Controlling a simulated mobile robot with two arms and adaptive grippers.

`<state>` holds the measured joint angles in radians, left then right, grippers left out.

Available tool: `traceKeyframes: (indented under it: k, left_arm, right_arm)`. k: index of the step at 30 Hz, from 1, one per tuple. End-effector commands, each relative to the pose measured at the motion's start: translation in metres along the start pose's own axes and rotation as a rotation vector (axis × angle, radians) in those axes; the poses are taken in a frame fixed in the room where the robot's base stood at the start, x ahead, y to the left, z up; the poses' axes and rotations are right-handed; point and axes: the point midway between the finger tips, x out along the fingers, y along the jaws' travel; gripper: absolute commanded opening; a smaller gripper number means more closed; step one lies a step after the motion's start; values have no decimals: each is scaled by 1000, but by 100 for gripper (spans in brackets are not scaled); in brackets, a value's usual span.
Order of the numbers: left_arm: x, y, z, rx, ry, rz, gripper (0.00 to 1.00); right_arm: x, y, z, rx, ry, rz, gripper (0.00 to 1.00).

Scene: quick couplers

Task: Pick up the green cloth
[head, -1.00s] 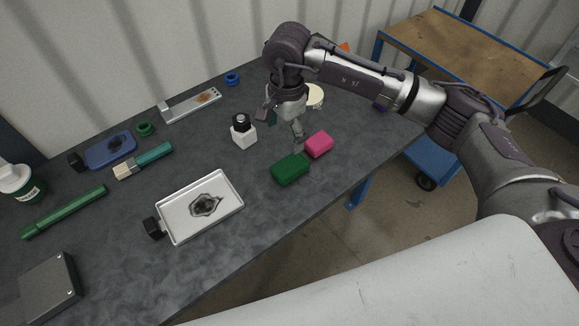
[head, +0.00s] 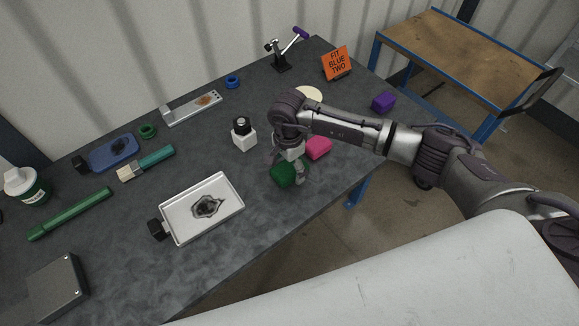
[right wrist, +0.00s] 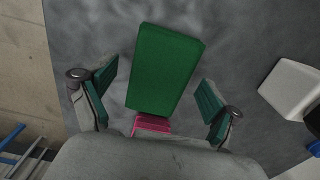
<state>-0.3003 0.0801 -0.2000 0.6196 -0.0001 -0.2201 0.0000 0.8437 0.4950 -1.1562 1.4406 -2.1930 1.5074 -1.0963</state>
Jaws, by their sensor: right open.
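The green cloth (head: 283,176) is a thick, folded-looking block on the dark table, near its front edge. My right gripper (head: 288,169) is over it in the head view and hides part of it. In the right wrist view the cloth (right wrist: 166,68) lies in line with the gap between the two open, green-padded fingers of this gripper (right wrist: 157,90). A finger stands on each side, with space between finger and cloth. I cannot tell how far above the table the fingertips are. My left gripper is not in view.
A pink block (head: 318,147) lies close beside the cloth; part of it shows in the right wrist view (right wrist: 151,124). A white tray (head: 236,208) lies to the left. Bare table lies between tray and cloth.

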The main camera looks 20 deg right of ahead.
Motion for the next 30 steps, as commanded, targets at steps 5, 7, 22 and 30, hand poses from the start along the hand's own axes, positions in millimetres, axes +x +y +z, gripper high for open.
traceKeyframes:
  k: [5, 7, 22, 30]
  left_arm:
    - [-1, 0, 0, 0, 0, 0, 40]
    - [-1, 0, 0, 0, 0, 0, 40]
    - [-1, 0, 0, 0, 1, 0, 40]
    - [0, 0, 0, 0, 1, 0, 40]
  right_arm:
    - [9, 0, 0, -2, 0, 0, 90]
    - [9, 0, 0, -2, 0, -1, 90]
    - [8, 0, 0, -1, 0, -1, 30]
    - [5, -1, 0, -1, 0, -3, 30]
